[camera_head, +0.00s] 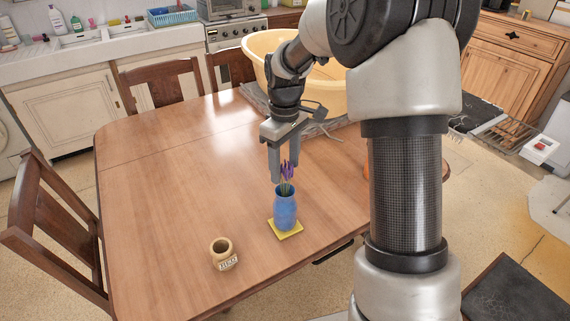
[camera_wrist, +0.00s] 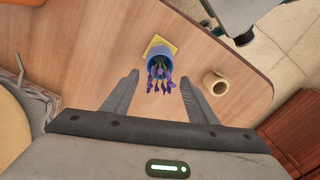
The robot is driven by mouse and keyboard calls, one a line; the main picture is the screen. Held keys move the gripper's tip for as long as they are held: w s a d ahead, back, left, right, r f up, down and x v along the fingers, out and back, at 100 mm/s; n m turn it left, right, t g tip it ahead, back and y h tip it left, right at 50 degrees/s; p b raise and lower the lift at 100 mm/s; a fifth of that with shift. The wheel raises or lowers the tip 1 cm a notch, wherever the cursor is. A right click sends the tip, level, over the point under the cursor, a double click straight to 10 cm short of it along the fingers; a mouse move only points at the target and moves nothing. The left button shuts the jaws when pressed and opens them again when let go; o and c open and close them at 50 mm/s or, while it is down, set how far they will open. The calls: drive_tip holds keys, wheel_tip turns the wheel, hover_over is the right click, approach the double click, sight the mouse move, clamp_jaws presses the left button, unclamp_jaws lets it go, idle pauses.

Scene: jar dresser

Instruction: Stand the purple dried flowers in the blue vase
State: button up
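The blue vase (camera_head: 285,209) stands upright on a yellow square mat (camera_head: 289,234) near the table's front edge. The purple dried flowers (camera_head: 287,172) stand in the vase with their heads above its rim. In the wrist view the flowers (camera_wrist: 158,78) fan out from the mouth of the blue vase (camera_wrist: 157,62), with the yellow mat (camera_wrist: 153,43) behind. My gripper (camera_head: 286,167) is open, its fingers pointing down just above and around the flower heads in the head view. The wrist view shows a wide gap between the fingertips (camera_wrist: 160,85) with nothing clamped in it.
A small beige jar (camera_head: 223,254) with lettering stands on the table left of the vase; it also shows in the wrist view (camera_wrist: 215,83). A large yellow basin (camera_head: 262,50) stands at the back of the table. The table's left half is clear.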

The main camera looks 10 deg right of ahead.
wheel_tip(320, 180, up, 18)
drive_tip(key=p, duration=0.2)
drive_tip(key=shift+f, duration=0.25)
idle(0.4)
idle(0.4)
drive_tip(key=s+r+m+t+p, duration=0.4)
drive_tip(key=s+r, duration=0.5)
drive_tip(key=s, duration=0.5)
drive_tip(key=s+f+m+t+p, duration=0.1)
drive_tip(key=s+m+p, duration=0.2)
drive_tip(key=s, duration=0.8)
drive_tip(key=shift+f+m+t, duration=0.2)
drive_tip(key=shift+m+t, duration=0.1)
drive_tip(key=shift+m, duration=0.3)
